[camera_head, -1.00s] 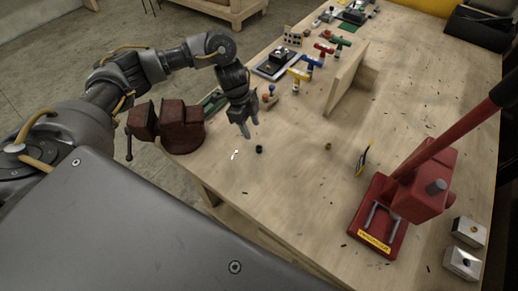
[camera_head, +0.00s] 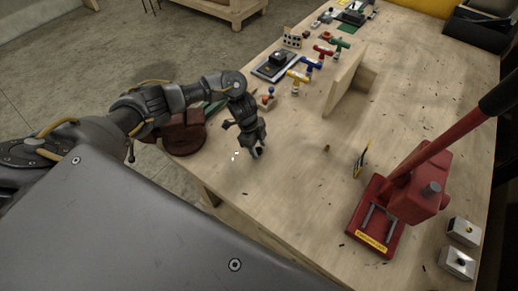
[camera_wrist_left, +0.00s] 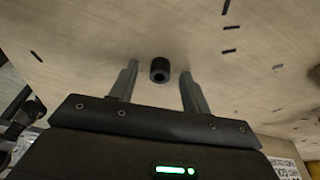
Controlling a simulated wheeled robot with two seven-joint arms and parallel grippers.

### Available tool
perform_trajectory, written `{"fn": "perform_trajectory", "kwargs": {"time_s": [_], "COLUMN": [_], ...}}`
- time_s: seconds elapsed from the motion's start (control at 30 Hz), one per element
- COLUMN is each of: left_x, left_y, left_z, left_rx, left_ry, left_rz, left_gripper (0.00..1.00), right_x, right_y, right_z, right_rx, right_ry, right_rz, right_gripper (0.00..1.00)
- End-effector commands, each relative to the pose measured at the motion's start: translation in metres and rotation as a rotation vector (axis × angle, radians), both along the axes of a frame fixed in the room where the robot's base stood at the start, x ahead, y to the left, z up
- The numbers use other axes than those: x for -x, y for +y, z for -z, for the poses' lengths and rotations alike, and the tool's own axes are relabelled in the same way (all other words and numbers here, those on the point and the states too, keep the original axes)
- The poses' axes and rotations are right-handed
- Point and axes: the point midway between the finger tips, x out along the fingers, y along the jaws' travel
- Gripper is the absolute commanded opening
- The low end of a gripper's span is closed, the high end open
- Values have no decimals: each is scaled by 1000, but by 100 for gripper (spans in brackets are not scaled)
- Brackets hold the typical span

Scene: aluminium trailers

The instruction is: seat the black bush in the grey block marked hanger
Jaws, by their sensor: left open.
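The black bush (camera_wrist_left: 160,69) stands on the bench top in the left wrist view, with its bore showing. It lies just ahead of and between the two fingers of my left gripper (camera_wrist_left: 159,82), which is open and apart from it. In the head view my left gripper (camera_head: 257,152) points down at the bench, and its fingers mostly hide the bush. Two grey blocks, one (camera_head: 464,230) behind the other (camera_head: 458,262), sit at the far right beside the red press. I cannot read which is marked hanger. My right gripper is not in view.
A red press (camera_head: 420,190) with a long lever stands at the right. A dark red vise (camera_head: 183,135) is at the left bench edge, behind my arm. Coloured tools stand farther back.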

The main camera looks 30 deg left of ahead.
Motion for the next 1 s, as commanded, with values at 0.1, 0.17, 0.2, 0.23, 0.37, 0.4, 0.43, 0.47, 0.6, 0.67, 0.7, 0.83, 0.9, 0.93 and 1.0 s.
{"fn": "perform_trajectory", "kwargs": {"time_s": [0.1, 0.17, 0.2, 0.23, 0.37, 0.4, 0.43, 0.47, 0.6, 0.67, 0.7, 0.83, 0.9, 0.93, 1.0], "left_x": [0, 0, 0, 0, 0, 0, 0, 0, 0, 0, 0, 0, -1, -1, -1], "left_y": [0, 0, 0, 0, 0, 0, 0, 0, 0, 0, 0, 0, 0, 0, -1], "left_z": [1, 1, 1, 1, 1, 1, 1, 1, 0, 0, 0, -1, -3, -5, -11], "left_rx": [0, 0, 0, 0, 0, 0, 0, 0, 0, 0, 0, 0, 1, 1, 2], "left_ry": [-1, -1, -1, -1, 0, 0, 0, 0, -1, -1, -1, -1, -1, -1, -3], "left_rz": [1, 1, 1, 1, 0, 0, 0, 0, 0, 0, 0, 0, 0, 1, 2], "left_gripper": [48, 48, 46, 42, 25, 20, 16, 12, 0, 0, 0, 0, 0, 0, 0], "right_x": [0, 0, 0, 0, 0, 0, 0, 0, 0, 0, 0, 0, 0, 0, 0], "right_y": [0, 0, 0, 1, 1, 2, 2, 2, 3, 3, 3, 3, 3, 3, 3], "right_z": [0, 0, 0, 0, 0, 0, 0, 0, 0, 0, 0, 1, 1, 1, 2], "right_rx": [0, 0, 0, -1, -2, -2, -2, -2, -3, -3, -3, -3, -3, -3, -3], "right_ry": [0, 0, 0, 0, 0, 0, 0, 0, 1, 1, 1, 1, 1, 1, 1], "right_rz": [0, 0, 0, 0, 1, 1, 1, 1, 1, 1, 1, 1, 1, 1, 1], "right_gripper": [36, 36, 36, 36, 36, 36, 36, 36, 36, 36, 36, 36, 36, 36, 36]}}
